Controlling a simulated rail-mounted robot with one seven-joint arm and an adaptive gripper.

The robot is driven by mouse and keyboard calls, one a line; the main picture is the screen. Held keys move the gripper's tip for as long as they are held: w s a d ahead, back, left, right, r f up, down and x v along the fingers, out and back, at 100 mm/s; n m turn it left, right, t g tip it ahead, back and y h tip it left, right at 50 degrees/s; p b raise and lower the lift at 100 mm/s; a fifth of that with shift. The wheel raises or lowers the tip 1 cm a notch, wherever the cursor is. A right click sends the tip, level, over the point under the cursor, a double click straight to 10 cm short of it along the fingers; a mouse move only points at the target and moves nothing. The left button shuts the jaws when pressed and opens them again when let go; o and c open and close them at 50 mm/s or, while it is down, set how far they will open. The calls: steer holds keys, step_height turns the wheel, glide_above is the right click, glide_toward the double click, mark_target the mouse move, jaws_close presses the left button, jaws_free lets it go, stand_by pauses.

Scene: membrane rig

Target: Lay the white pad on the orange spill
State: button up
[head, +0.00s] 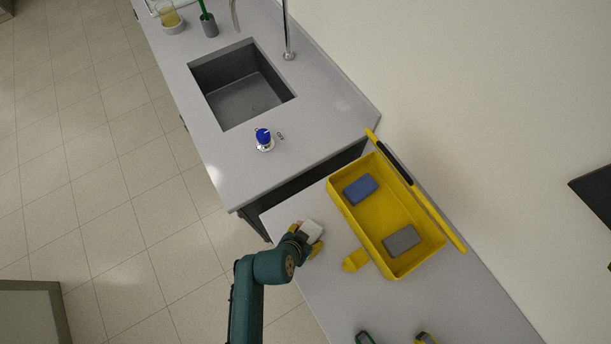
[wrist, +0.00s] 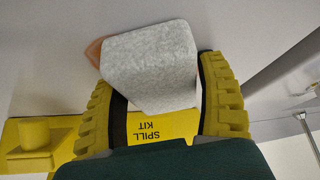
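The white pad (wrist: 150,60) is a light block between the two yellow ridged fingers of my gripper (wrist: 158,85). The fingers appear to press on its sides, with the pad's far part sticking out past the tips. The orange spill (wrist: 94,51) shows only as a small patch at the pad's left edge; the pad hides the rest. In the head view the white pad (head: 311,231) is at my gripper (head: 305,240), near the left edge of the grey bench. I cannot tell whether the pad touches the bench.
A yellow tray (head: 358,214) holds a blue block (head: 361,189) and a grey block (head: 402,240). A small yellow item (head: 355,260) stands beside it. A yellow-and-black bar (head: 420,193) lies behind. A blue-capped bottle (head: 264,140) and a sink (head: 240,88) are on the other bench.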

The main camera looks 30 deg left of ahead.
steer(key=shift+o, duration=1.4)
steer(key=shift+r, duration=0.25)
steer(key=p+v, duration=0.1)
steer(key=v, duration=1.1)
steer(key=shift+p, duration=0.3)
